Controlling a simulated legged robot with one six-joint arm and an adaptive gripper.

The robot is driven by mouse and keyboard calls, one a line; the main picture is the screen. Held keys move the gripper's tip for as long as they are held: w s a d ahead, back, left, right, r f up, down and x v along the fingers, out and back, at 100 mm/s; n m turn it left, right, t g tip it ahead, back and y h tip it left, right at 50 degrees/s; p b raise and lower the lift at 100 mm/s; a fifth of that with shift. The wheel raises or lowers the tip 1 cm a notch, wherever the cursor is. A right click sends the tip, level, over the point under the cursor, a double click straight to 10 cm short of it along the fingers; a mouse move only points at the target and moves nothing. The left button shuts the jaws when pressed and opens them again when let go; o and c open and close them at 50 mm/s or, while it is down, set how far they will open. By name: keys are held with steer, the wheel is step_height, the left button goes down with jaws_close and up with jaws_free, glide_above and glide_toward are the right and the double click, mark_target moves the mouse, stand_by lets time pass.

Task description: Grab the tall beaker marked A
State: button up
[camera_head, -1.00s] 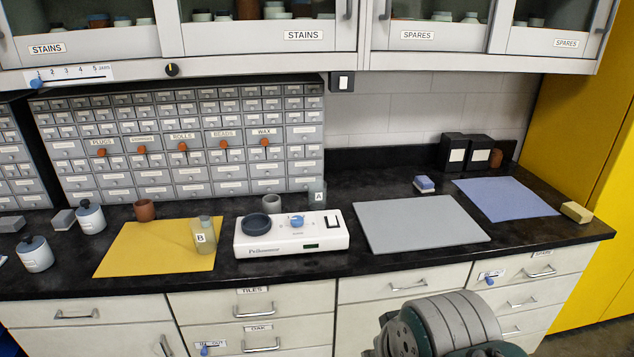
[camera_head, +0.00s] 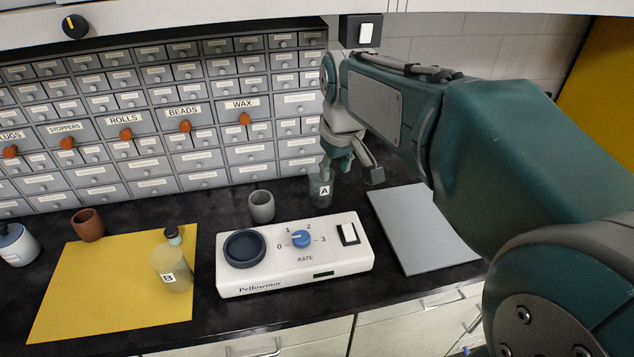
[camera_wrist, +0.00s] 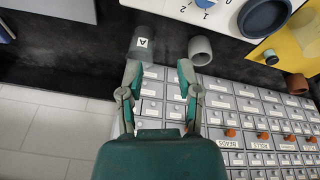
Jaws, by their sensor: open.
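The tall beaker marked A (camera_head: 319,196) is a dark, see-through vessel with a white label. It stands upright on the black counter, behind the white device and in front of the drawer cabinet. In the wrist view beaker A (camera_wrist: 142,46) lies just beyond the fingertips, a little left of the middle between them. My gripper (camera_head: 348,170) is open and empty, above and partly over the beaker's top in the head view. In the wrist view my gripper (camera_wrist: 159,72) shows both fingers spread apart, with nothing between them. Whether a finger touches the beaker cannot be told.
A grey cup (camera_head: 261,207) stands close left of beaker A. The white device (camera_head: 292,276) with a dial is in front. Beaker B (camera_head: 172,272) stands on a yellow mat (camera_head: 90,300). A brown cup (camera_head: 88,225) is beyond it. A grey mat (camera_head: 425,230) lies right.

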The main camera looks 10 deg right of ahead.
steer(key=w+f+n+g, duration=0.1)
steer(key=w+f, duration=0.2)
steer(key=w, duration=0.2)
steer(key=w+a+f+n, duration=0.1)
steer(key=w+f, duration=0.2)
steer(key=w, duration=0.2)
steer(key=w+f+n+g, duration=0.1)
steer(key=w+f, duration=0.3)
steer(key=w, duration=0.2)
steer(key=shift+w+a+g, duration=0.1)
steer(key=shift+a+g, duration=0.05)
steer(key=shift+g, duration=0.15)
glide_toward(313, 205)
steer(key=shift+w+a, duration=0.15)
steer(key=shift+w, duration=0.15)
steer(key=shift+s+f, duration=0.15)
steer(key=shift+f, duration=1.25)
steer(key=shift+s+f, duration=0.1)
steer(key=shift+f, duration=1.25)
jaws_close()
